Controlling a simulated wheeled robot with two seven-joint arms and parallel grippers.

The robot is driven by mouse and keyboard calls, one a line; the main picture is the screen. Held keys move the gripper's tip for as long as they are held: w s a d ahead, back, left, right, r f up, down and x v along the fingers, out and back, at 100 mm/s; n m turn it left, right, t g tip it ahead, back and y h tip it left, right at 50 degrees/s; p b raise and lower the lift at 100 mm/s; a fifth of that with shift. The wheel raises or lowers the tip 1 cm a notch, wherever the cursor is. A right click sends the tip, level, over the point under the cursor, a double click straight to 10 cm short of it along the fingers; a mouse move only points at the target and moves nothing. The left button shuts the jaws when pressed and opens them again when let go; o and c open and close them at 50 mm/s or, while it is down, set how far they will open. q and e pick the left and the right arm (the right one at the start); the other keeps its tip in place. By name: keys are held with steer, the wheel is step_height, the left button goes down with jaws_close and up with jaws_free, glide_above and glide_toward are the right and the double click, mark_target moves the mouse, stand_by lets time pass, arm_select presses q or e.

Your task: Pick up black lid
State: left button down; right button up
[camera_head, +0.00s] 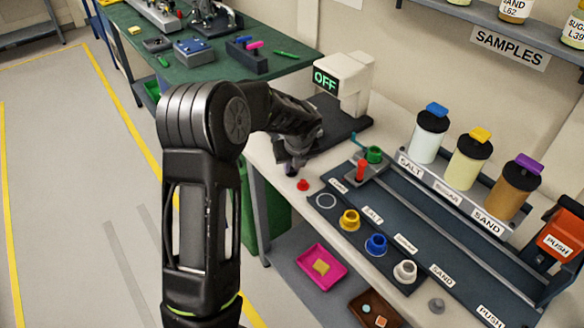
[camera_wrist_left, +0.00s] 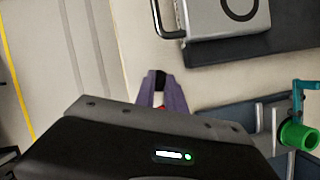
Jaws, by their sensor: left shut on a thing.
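My left gripper (camera_head: 291,167) hangs at the front edge of the pale bench, in front of the dark base of the OFF machine. In the left wrist view its two purple-grey fingers (camera_wrist_left: 161,90) are shut on a small black thing, which I take to be the black lid (camera_wrist_left: 160,77). The lid is mostly hidden by the fingers. In the head view the lid cannot be told apart from the dark fingertips. My right gripper is in neither view.
A small red piece (camera_head: 303,185) lies on the bench beside the gripper. The white OFF machine (camera_head: 352,80) stands behind. Yellow (camera_head: 349,219), blue (camera_head: 375,244) and white (camera_head: 405,271) cups line the front.

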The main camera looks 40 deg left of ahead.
mark_target(292, 169)
arm_select(q)
step_height(292, 169, up, 10)
steer(key=shift+f+b, duration=0.15)
steer(key=shift+b, duration=0.3)
stand_by(0.5)
steer(key=shift+w, duration=0.15)
stand_by(0.5)
